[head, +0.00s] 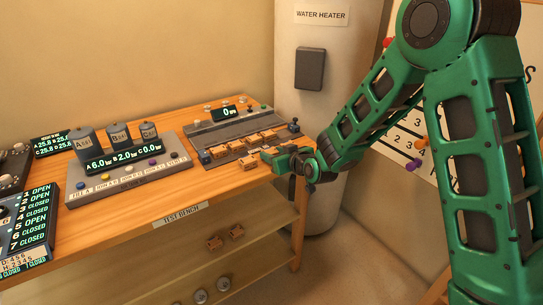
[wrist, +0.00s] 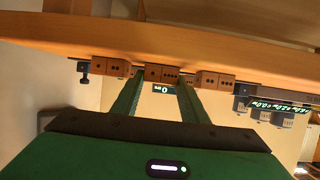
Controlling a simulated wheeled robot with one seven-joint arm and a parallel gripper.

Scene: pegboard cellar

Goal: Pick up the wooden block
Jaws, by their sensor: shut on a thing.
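My gripper (head: 272,157) is at the front right edge of the bench, beside a tray of small wooden blocks. In the wrist view, my gripper (wrist: 160,84) has its two green fingers on either side of a wooden block (wrist: 161,73) with dark dots on its face. The fingers are shut on this block. Other dotted blocks stand to its left (wrist: 110,67) and right (wrist: 215,81). In the head view the held block is mostly hidden by the fingers. I cannot tell whether it is clear of the surface below.
The grey block tray (head: 225,132) has a small display reading 0. A grey panel (head: 120,178) with three canisters stands left of it. A water heater (head: 320,110) stands behind my arm.

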